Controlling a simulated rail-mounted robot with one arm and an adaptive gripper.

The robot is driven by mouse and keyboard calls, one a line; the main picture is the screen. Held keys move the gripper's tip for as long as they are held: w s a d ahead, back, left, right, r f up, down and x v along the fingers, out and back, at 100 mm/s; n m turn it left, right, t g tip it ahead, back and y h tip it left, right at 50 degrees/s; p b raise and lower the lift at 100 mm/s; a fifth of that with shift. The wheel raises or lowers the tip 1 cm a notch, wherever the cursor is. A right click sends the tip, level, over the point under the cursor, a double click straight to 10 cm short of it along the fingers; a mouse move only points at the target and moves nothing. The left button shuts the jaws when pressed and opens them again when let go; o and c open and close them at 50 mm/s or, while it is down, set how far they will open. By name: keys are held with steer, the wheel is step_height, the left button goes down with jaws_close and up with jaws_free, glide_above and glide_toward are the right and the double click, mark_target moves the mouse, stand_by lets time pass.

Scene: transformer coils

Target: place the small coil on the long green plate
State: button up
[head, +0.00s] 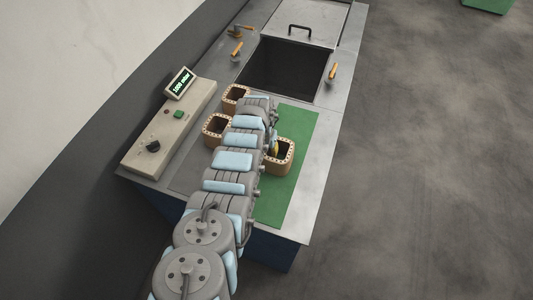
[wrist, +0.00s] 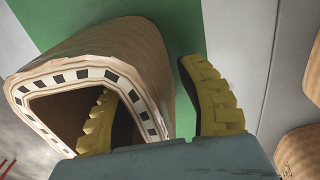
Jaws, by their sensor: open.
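A wooden-looking coil with a hollow middle (head: 285,168) stands on the long green plate (head: 298,130). It fills the left of the wrist view (wrist: 148,55), with a row of dark marks around its pale end face. My gripper (head: 274,147) is at this coil. In the wrist view my gripper (wrist: 148,78) is open, with one yellow finger inside the coil's hollow and the other outside its wall. A gap shows between the outer finger and the wall. I cannot tell whether the inner finger touches. Part of the coil's near side is hidden by my gripper.
Two more coils, one at the back (head: 236,94) and one in front of it (head: 215,128), stand left of the green plate. A control box (head: 170,128) stands further left. Behind is an open dark pit (head: 288,68) with a handled lid (head: 305,22). The plate's front is bare.

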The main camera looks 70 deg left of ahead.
step_height(320, 180, up, 2)
steer(key=shift+s+r+p, duration=0.1)
steer(key=shift+p, duration=0.45)
steer(key=shift+a+r, duration=0.15)
steer(key=shift+r, duration=1.2)
steer(key=shift+s+a+r, duration=0.1)
steer(key=shift+r, duration=1.45)
steer(key=shift+s+r, duration=0.1)
steer(key=shift+r, duration=1.45)
steer(key=shift+f, duration=0.1)
